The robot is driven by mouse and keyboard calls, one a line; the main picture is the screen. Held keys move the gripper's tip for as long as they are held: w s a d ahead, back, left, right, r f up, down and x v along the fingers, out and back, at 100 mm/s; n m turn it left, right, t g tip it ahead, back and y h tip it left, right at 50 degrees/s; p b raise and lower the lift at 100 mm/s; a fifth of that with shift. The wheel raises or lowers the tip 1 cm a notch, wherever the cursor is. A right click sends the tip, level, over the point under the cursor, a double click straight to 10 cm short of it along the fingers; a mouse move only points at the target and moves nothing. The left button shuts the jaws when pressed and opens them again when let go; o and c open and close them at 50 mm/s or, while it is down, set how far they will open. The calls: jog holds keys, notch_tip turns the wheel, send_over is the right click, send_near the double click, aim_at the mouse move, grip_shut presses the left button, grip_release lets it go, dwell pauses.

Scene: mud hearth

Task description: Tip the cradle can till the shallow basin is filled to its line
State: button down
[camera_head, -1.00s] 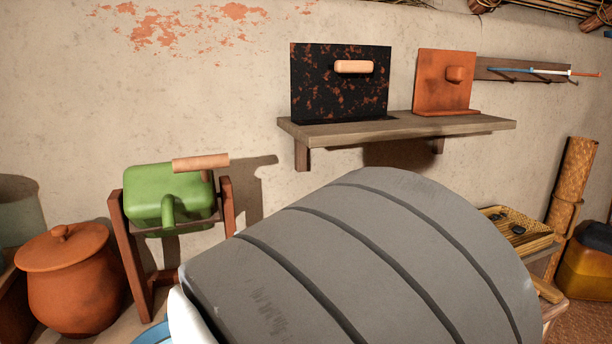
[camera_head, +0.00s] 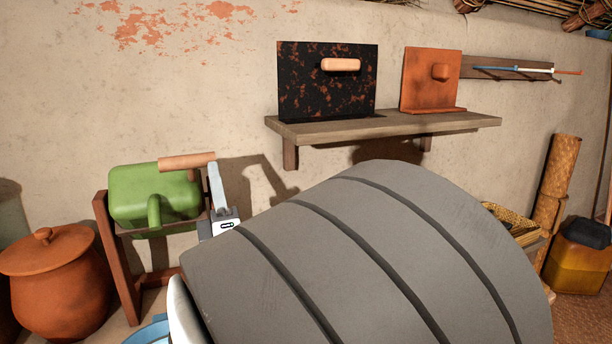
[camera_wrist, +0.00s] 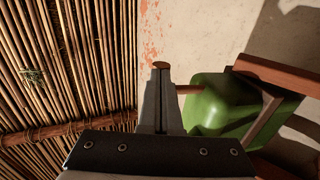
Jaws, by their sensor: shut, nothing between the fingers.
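The green cradle can (camera_head: 150,198) sits in a dark wooden cradle (camera_head: 118,262) at the left of the head view, its spout facing forward and its wooden handle (camera_head: 186,161) sticking out to the right. My gripper (camera_head: 215,172) is by the outer end of this handle, its fingers shut and empty. In the wrist view the closed fingertips (camera_wrist: 160,72) are at the handle, the green can (camera_wrist: 222,105) to their right; I cannot tell whether they touch. A light-blue rim (camera_head: 150,334), perhaps the shallow basin, shows at the bottom edge; its inside and line are hidden.
A lidded clay pot (camera_head: 62,280) stands left of the cradle. A wall shelf (camera_head: 390,127) holds a dark speckled panel (camera_head: 328,90) and an orange one (camera_head: 430,85). My grey arm blocks much of the centre. A yellow container (camera_head: 580,262) stands at the far right.

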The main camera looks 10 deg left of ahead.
jog(key=r+p, duration=0.2)
jog(key=p, duration=0.1)
jog(key=shift+w+a+g+h, duration=0.1)
jog(key=shift+w+g+h, duration=0.2)
jog(key=shift+w+g, duration=0.1)
jog(key=w+a+r+g+h+p, duration=0.1)
jog(key=w+a+r+g+p, duration=0.1)
jog(key=p, duration=0.7)
jog(key=w+a+r+g+h+p, duration=0.2)
jog(key=w+a+r+g+p, duration=0.1)
jog(key=w+p, duration=0.4)
notch_tip(320, 180, up, 2)
jog(key=g+p, duration=0.1)
jog(key=p, duration=0.1)
jog(key=shift+w+a+p, duration=0.25)
jog(key=shift+w+p, duration=0.05)
jog(key=shift+p, duration=0.1)
jog(key=shift+r, duration=0.1)
jog(key=shift+d, duration=0.1)
